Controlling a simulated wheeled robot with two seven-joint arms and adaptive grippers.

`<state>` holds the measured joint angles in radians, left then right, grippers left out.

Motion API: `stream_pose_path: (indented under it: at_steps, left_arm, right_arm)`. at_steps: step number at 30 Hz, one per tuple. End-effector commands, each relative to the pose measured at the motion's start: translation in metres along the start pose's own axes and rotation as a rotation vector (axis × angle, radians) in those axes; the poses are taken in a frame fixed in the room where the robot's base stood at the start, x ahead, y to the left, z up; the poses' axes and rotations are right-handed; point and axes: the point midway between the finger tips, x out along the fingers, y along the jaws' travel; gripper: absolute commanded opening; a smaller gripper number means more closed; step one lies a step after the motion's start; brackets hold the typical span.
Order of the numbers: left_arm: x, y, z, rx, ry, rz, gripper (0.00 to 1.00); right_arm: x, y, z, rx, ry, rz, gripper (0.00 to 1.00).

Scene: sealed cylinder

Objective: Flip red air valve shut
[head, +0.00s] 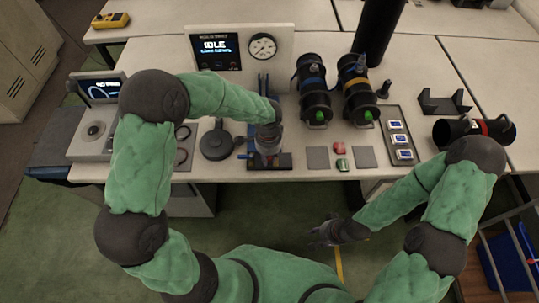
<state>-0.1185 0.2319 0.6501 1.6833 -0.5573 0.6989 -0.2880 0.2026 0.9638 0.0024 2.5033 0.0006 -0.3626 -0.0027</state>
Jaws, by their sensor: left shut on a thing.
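My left gripper (267,158) points down at the dark base (284,161) of a blue-framed fixture (263,83) near the table's front edge. It is shut on a small part there, which looks to be the red air valve; the gripper and wrist hide most of it, so its angle cannot be told. Blue fittings (242,148) stick out to the left of the gripper. My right gripper (317,236) hangs low in front of the table, away from everything on it; its fingers are too small and dark to read.
A panel with a display and round gauge (262,46) stands behind the fixture. Two black cylinders (314,91) (357,88) stand to the right. A round dark object (217,144) sits to the left.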

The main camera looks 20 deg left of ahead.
Motion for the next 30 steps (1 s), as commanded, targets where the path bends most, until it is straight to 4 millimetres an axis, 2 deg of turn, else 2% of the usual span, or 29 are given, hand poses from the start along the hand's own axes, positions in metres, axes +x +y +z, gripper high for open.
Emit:
stream_pose_path:
  at_steps: [3,15,30]
  left_arm:
    - [-0.003,-0.003,0.001,0.095,-0.001,0.001,0.0]
    - [-0.002,-0.011,0.0,0.358,-0.001,0.0,0.0]
    - [0.0,-0.014,-0.001,0.449,0.001,-0.002,0.0]
  right_arm:
    - [-0.012,-0.004,0.0,0.0,0.0,0.0,0.4]
    - [-0.032,-0.011,0.001,0.0,0.0,0.0,0.4]
    - [-0.037,-0.013,0.001,0.0,0.0,0.0,0.4]
